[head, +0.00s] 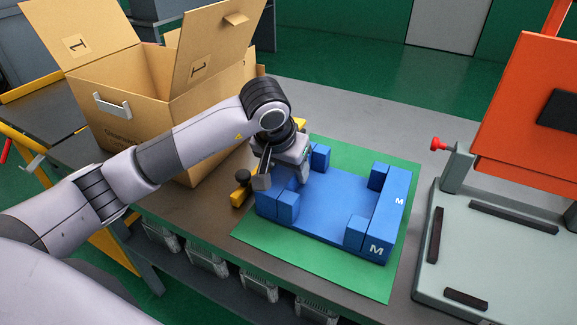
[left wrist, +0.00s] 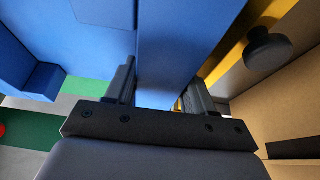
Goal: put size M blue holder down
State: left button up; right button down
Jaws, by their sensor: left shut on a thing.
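The size M blue holder (head: 322,208), with a white M on its right wall, is over the green mat (head: 384,284) on the workbench. It looks level and appears to lie on the mat, though I cannot tell for sure whether a small gap is left under it. My left gripper (head: 272,183) is at the holder's left end, shut on its end wall. In the left wrist view the blue wall (left wrist: 172,40) runs up between the two fingers. The gripper body hides part of the holder's far left corner. My right gripper is not in view.
A yellow part with a black knob (head: 242,178) stands just left of the holder. An open cardboard box (head: 120,100) is behind my left arm. A grey fixture (head: 480,255) with an orange panel (head: 525,105) stands at right. Several grey units are on the shelf below.

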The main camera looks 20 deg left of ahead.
pick_arm(q)
jog(key=shift+r, duration=0.1)
jog(key=shift+f, duration=0.2)
jog(key=o, duration=1.5)
jog(key=shift+c, duration=0.2)
jog(key=shift+r, duration=0.15)
jog(key=v, duration=1.2)
jog(key=shift+s, duration=0.15)
